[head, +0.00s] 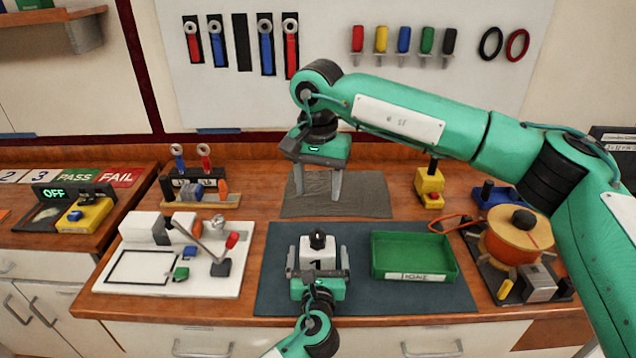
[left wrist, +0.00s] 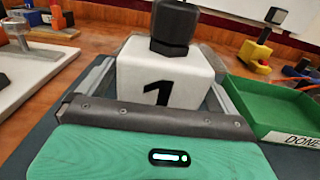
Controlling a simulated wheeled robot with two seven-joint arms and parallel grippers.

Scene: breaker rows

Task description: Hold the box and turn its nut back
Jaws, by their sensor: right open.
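The white box (head: 318,265), marked 1, stands upright on the dark blue mat. Its black nut (head: 317,238) sits on top. Both show in the left wrist view, the box (left wrist: 160,88) and the nut (left wrist: 174,28). My left gripper (head: 319,258) is low at the mat, with one finger along each side of the box. Narrow gaps seem to show between fingers and box, so it looks open around it. My right gripper (head: 318,186) points down over the grey cloth behind the box, open and empty, apart from the nut.
A green tray (head: 414,277) labelled DONE lies right of the box, empty. A white board (head: 212,287) with small parts is at left. An orange spool (head: 514,240) stands at right. My right arm spans the upper right. Tools hang on the wall panel.

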